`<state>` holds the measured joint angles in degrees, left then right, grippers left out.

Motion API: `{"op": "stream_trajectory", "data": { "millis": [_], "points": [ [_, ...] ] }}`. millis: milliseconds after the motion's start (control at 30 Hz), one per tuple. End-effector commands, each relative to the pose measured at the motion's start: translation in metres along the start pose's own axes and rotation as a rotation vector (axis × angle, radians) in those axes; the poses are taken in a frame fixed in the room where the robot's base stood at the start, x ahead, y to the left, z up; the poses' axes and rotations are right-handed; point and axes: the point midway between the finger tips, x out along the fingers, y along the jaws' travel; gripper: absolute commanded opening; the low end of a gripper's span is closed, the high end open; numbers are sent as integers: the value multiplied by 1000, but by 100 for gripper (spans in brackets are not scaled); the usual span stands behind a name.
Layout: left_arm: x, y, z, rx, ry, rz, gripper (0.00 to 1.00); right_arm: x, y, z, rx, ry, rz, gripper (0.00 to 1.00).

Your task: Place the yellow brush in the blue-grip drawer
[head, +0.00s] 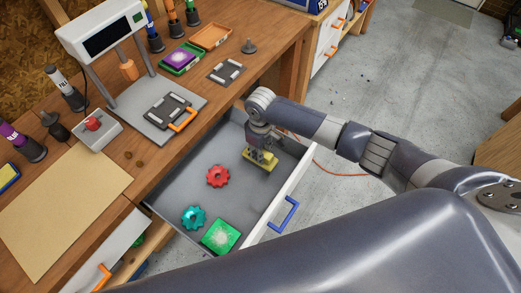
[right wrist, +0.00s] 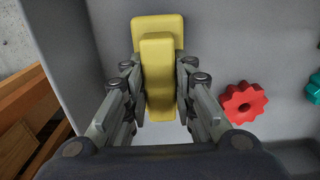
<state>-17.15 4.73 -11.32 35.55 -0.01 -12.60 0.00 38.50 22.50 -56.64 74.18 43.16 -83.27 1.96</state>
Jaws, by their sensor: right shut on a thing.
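The yellow brush (head: 261,160) is inside the open drawer (head: 190,181), near its far right end. The drawer's front carries a blue grip (head: 284,214). My right gripper (head: 262,151) reaches down into the drawer and is shut on the brush. In the right wrist view the brush (right wrist: 157,65) sits between the two fingers, above or on the grey drawer floor; I cannot tell whether it touches. The fingers hide part of its sides. My left gripper is not in view.
The drawer also holds a red gear (head: 218,176), a teal gear (head: 193,217) and a green block (head: 221,236). Another drawer with an orange grip (head: 102,277) is partly open at lower left.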

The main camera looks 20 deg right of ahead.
Motion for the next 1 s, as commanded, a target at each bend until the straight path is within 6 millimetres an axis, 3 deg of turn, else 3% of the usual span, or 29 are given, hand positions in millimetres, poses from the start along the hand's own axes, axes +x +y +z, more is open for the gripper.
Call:
{"op": "stream_trajectory", "data": {
  "millis": [167, 200, 267, 300, 700, 1000],
  "points": [
    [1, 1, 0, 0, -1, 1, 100, 3, 0, 0, 1, 0, 0, 2],
    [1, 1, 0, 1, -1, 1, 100, 3, 0, 0, 0, 0, 0, 29],
    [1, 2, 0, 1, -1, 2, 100, 3, 0, 0, 0, 0, 0, 43],
    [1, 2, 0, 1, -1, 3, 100, 3, 0, 0, 0, 0, 0, 45],
    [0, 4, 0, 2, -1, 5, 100, -4, 0, -1, 0, 2, 0, 45],
    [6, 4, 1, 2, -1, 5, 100, -61, 1, -1, -1, 4, 2, 45]
  ]
}}
